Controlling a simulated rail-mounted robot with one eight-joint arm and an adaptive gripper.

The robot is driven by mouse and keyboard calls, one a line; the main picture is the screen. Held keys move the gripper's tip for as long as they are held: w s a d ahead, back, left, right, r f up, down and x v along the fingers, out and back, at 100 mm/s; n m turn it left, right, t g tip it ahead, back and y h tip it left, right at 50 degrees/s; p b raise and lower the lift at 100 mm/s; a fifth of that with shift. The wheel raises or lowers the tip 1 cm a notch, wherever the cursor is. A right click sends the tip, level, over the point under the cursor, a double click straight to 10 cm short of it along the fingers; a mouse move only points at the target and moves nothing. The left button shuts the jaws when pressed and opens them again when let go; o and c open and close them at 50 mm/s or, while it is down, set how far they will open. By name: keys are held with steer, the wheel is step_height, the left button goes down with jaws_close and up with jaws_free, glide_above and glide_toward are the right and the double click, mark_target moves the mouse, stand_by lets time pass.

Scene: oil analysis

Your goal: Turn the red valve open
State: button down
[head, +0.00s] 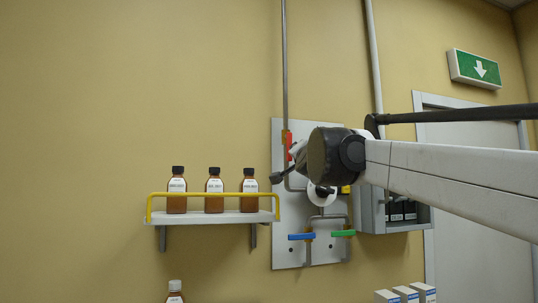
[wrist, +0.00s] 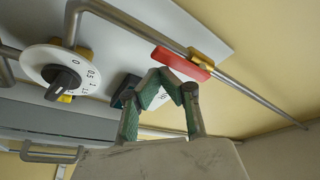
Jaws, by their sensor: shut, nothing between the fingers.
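The red valve handle (head: 287,141) sits on a vertical pipe on the grey wall panel, left of my arm's end in the head view. In the wrist view the red handle (wrist: 180,63) lies along the pipe beside its brass body (wrist: 208,48). My gripper (wrist: 168,78) is shut and empty, its fingertips just below the handle in that picture. They look very close to it; I cannot tell whether they touch. In the head view my gripper (head: 277,178) shows partly, below the red handle, with the rest hidden by my wrist.
A white numbered dial (wrist: 62,68) with a black knob is on the panel. Blue (head: 301,237) and green (head: 343,233) valve handles are lower on the panel (head: 290,258). A shelf (head: 215,217) with brown bottles is at left; a grey box (head: 371,215) is at right.

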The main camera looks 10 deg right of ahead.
stand_by(0.4)
steer(key=d, duration=0.4)
steer(key=s+a+b, duration=0.1)
steer(key=s+b, duration=0.1)
steer(key=s, duration=0.7)
steer(key=shift+s+a, duration=0.15)
steer(key=shift+a, duration=0.25)
steer(key=s+f+n+g+b, duration=0.3)
steer(key=s+f, duration=0.7)
steer(key=f, duration=1.3)
steer(key=s+a+f+n+g+y+b, duration=0.1)
steer(key=s+f+n+g+b, duration=0.3)
steer(key=s+f, duration=0.7)
steer(key=s+f+n+g+b, duration=0.3)
steer(key=s+f+g, duration=0.3)
steer(key=f, duration=2.9)
steer(key=s, duration=0.4)
steer(key=shift+s+a+f+g+y+b, duration=0.15)
steer(key=shift+s+a+g+y+b, duration=0.15)
steer(key=shift+s+b, duration=0.1)
